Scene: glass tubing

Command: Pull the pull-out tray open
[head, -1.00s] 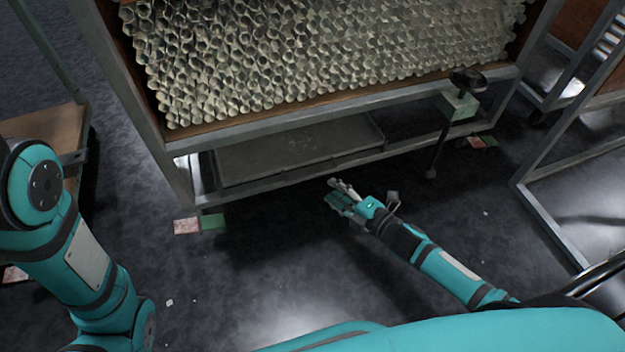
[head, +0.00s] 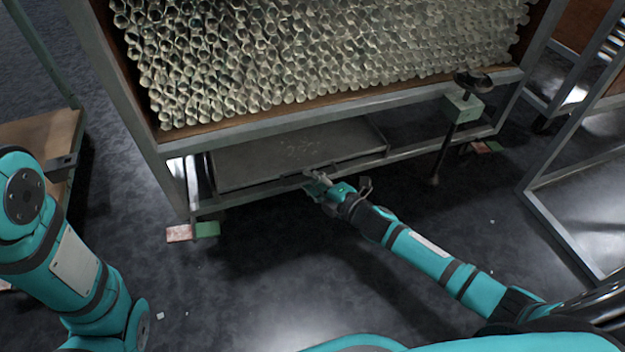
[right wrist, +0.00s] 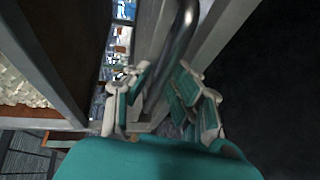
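The pull-out tray (head: 260,155) is a flat grey pan low in the metal rack, under the stacked glass tubes. Its front edge sits close to the rack's lower front rail. My right gripper (head: 317,180) is at the middle of this front edge. In the right wrist view a rounded metal bar (right wrist: 180,40), apparently the tray's handle, runs between the spread fingers of my right gripper (right wrist: 163,88). The fingers look apart; I cannot tell whether either touches the bar. My left arm shows at the left, but its gripper is out of view.
The rack (head: 245,125) holds many glass tubes (head: 300,50) above the tray. A black post with a green block (head: 462,106) stands at its right front. A wooden-topped cart (head: 40,140) is at left, another metal frame (head: 570,235) at right. The floor before the rack is mostly clear.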

